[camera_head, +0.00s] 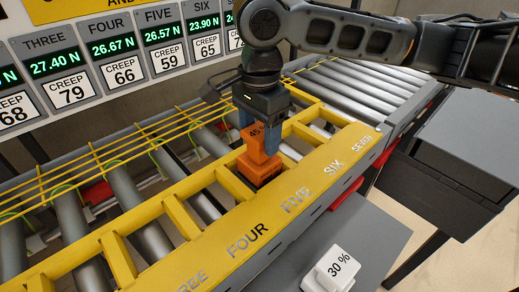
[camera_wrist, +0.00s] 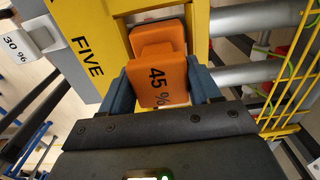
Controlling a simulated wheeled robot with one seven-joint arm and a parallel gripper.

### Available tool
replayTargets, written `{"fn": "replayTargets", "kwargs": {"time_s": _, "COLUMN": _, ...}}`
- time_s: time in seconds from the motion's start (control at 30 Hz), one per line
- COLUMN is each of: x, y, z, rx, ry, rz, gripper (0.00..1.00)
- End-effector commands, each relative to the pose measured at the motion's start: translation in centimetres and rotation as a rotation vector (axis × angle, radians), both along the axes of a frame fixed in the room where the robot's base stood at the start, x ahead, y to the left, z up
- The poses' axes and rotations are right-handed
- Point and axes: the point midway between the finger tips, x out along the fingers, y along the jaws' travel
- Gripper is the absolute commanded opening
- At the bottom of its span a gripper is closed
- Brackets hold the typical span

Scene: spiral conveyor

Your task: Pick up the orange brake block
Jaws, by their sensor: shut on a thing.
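The orange brake block (camera_head: 259,160) is marked 45 and stands upright at the yellow frame between the FIVE and SIX labels. In the wrist view the orange brake block (camera_wrist: 160,75) reads "45 %" and sits between the blue fingers. My gripper (camera_head: 268,142) comes down from above and is shut on the upper part of the block. In the wrist view my gripper (camera_wrist: 163,90) has one finger on each side of it. The block's lower end is at the frame's slot; I cannot tell whether it touches there.
The yellow frame (camera_head: 176,218) has several slots, with metal rollers (camera_head: 122,190) behind it. A white block marked 30 % (camera_head: 331,270) stands on a grey surface (camera_head: 365,232) in front. A board with several force displays (camera_head: 52,66) is at the back left. A dark cabinet (camera_head: 440,180) is at the right.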

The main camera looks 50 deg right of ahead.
Motion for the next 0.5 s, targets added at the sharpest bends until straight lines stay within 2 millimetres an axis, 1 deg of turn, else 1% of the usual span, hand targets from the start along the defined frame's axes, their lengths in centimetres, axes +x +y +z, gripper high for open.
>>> {"fn": "replayTargets", "kwargs": {"time_s": 0.17, "x": 0.1, "y": 0.0, "z": 0.6, "rx": 0.000, "ry": -0.003, "rz": 0.000, "gripper": 0.00}}
{"fn": "replayTargets", "kwargs": {"time_s": 0.27, "x": 0.1, "y": 0.0, "z": 1.5, "rx": 0.000, "ry": -0.002, "rz": 0.000, "gripper": 0.00}}
{"fn": "replayTargets", "kwargs": {"time_s": 0.47, "x": 0.1, "y": 0.0, "z": 4.1, "rx": -0.001, "ry": -0.004, "rz": 0.001, "gripper": 0.00}}
{"fn": "replayTargets", "kwargs": {"time_s": 0.5, "x": -0.2, "y": -0.3, "z": 4.4, "rx": -0.001, "ry": -0.003, "rz": -0.002, "gripper": 0.00}}
